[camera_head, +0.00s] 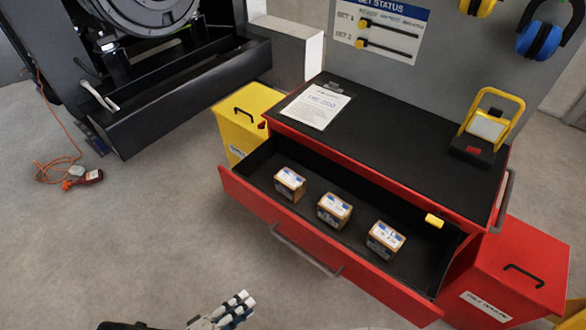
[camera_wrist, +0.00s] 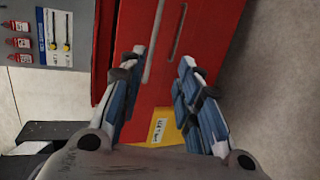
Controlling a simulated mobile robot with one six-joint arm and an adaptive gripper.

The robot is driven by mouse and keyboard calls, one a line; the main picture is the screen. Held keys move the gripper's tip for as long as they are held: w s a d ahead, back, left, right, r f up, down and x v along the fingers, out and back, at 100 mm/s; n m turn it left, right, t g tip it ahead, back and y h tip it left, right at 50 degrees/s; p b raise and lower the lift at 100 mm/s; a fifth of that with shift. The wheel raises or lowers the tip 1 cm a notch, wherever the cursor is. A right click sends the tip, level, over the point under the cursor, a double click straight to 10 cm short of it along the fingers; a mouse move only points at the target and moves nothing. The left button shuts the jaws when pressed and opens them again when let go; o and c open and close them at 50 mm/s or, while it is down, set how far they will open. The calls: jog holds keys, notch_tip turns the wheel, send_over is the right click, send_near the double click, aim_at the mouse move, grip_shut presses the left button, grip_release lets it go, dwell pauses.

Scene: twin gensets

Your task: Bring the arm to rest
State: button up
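My gripper (camera_head: 232,312) shows at the bottom edge of the head view, in front of the red cabinet and above the grey floor. In the wrist view my gripper (camera_wrist: 160,75) has its two blue-padded fingers spread apart with nothing between them. The fingers point towards the red cabinet front (camera_wrist: 205,25) and a yellow bin (camera_wrist: 160,128). Most of my arm is outside the head view.
The red cabinet's drawer (camera_head: 330,272) is open and holds several small boxes, including a middle one (camera_head: 334,210). A yellow bin (camera_head: 240,125) and red bin (camera_head: 520,265) flank it. A genset (camera_head: 180,90) stands left. An orange cable (camera_head: 60,165) lies on open floor.

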jog(key=w+d+r+m+g+y, duration=0.1)
jog(key=w+d+r+m+g, duration=0.2)
jog(key=r, duration=0.5)
jog(key=w+d+r+m+g+y, duration=0.1)
jog(key=w+d+r+g, duration=0.25)
jog(key=r, duration=0.55)
jog(key=w+d+r+m+g+y, duration=0.1)
jog(key=w+d+r+m+g, duration=0.15)
jog(key=d+r, duration=0.4)
jog(key=s+d+r+m+t+y, duration=0.2)
jog(key=s+d+r+y, duration=0.5)
jog(key=s+d+r, duration=0.4)
jog(key=d+r+t, duration=0.1)
jog(key=d+r, duration=0.3)
jog(key=r, duration=0.1)
jog(key=shift+s+r+m+t+y, duration=0.15)
jog(key=shift+r+m+t+y, duration=0.15)
jog(key=shift+r+m, duration=0.05)
jog(key=shift+a, duration=0.1)
